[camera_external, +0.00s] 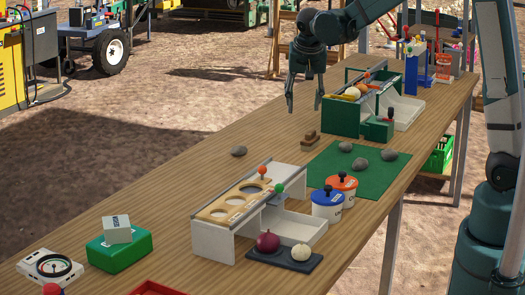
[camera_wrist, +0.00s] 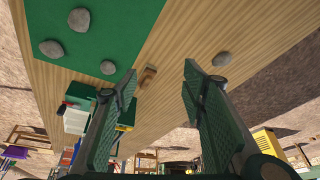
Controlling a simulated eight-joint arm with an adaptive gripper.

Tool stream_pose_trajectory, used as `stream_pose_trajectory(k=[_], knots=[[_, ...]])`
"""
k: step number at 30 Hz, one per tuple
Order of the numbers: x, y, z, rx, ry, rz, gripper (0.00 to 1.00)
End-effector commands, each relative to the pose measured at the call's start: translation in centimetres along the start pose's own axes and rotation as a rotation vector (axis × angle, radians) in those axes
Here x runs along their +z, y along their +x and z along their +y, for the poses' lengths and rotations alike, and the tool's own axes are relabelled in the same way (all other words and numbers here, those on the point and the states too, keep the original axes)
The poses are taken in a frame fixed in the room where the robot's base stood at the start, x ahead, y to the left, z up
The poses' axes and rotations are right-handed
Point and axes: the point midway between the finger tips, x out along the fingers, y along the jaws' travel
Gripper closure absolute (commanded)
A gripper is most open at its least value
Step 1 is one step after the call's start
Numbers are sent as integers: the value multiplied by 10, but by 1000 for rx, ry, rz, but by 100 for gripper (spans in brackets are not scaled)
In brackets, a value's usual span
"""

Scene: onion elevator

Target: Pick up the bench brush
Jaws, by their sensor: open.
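The bench brush (camera_external: 310,138) is a small brown block with a raised handle part. It lies on the wooden table just beyond the far left edge of the green mat. In the wrist view the brush (camera_wrist: 148,76) shows between my fingers, nearer the left one. My gripper (camera_external: 304,104) points down above the table near the brush, open and empty, with a gap below its fingertips. In the wrist view my gripper (camera_wrist: 160,75) has its two green-padded fingers wide apart.
The green mat (camera_external: 335,190) carries several grey stones, and another stone (camera_external: 239,151) lies left of it. A green sorter box (camera_external: 341,118) stands close behind the brush. A grey sorter (camera_external: 213,240) with wooden holes and two lidded tubs (camera_external: 327,205) stand in front.

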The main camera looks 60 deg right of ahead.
Motion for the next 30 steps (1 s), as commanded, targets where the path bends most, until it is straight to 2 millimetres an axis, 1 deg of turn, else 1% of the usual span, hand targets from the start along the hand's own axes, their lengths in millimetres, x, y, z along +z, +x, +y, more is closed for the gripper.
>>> stream_pose_trajectory(k=[1, 6, 11, 18, 24, 27, 30], knots=[[-9, 7, -1, 11, 22, -1, 59], [-32, 33, 0, 49, 98, -1, 59], [-52, 60, 2, 85, 170, -1, 59], [-81, 102, 9, 140, 279, 4, 59], [-100, 137, 19, 183, 366, 11, 59], [-106, 151, 22, 199, 399, 14, 59], [-110, 161, 25, 210, 422, 16, 59]])
